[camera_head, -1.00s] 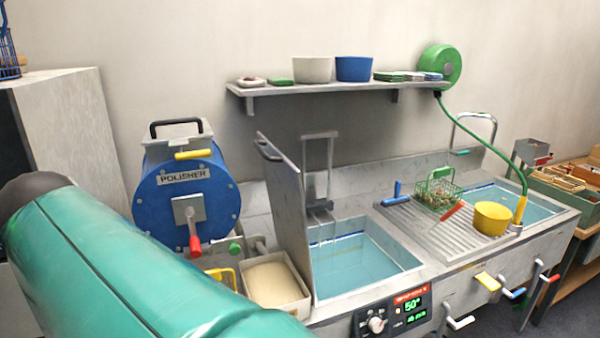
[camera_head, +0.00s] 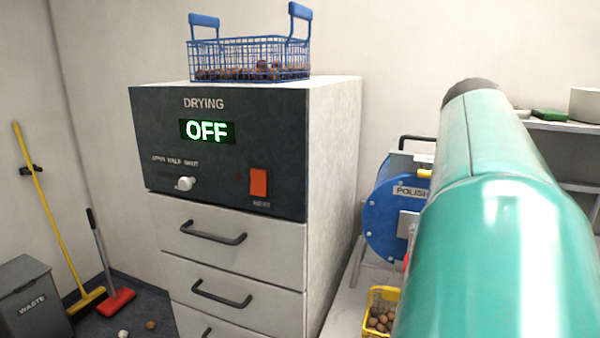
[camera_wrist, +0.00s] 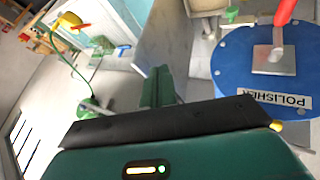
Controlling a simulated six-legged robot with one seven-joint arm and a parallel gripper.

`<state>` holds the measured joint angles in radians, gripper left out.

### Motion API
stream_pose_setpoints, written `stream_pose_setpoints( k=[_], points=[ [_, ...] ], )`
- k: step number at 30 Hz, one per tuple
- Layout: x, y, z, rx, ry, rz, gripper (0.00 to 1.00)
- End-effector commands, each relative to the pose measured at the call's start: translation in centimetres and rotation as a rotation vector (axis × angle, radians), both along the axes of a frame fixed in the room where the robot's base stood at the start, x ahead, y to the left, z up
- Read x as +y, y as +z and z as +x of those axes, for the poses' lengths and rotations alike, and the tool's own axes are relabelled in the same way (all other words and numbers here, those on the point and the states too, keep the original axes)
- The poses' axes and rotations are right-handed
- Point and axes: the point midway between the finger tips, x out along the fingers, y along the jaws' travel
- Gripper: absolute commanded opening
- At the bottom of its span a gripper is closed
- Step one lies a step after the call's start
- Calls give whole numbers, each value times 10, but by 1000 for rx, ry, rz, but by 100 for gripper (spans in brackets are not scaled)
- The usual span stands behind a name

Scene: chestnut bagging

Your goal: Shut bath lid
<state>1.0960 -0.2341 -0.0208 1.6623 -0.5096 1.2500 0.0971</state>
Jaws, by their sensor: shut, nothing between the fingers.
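The bath lid (camera_wrist: 168,42) shows in the wrist view as a grey panel standing up, between the bath's light blue water (camera_wrist: 128,12) and the blue polisher (camera_wrist: 265,62). My gripper (camera_wrist: 158,84) is shut and empty, and its green fingers overlap the lower part of the lid in the picture. I cannot tell whether they touch it. The bath and lid are outside the head view now. There my green arm covers the right side, and the gripper itself is not visible.
In the head view the drying cabinet (camera_head: 222,150) reads OFF, with a blue wire basket (camera_head: 250,60) of chestnuts on top. The polisher (camera_head: 383,215) is partly behind my arm. A yellow basket (camera_head: 381,300) of chestnuts sits below it. A waste bin (camera_head: 30,295) stands far left.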

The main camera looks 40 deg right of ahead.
Motion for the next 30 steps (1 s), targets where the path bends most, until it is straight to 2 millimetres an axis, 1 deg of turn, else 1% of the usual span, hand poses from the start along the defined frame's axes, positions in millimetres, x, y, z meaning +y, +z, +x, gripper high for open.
stream_pose_setpoints(
  k=[1, 3, 8, 9, 12, 16, 30],
  points=[
    [-6, -9, -3, 2, -3, 4, 0],
    [-14, -21, -5, 2, -1, 5, 0],
    [-32, -45, -11, 1, 2, 3, 0],
    [-36, -41, -19, -1, 0, 0, 0],
    [-43, -39, -31, -1, 2, 0, 0],
    [-49, -37, -40, -1, 5, 0, 0],
    [-51, -36, -44, -3, 5, 3, 0]
  ],
)
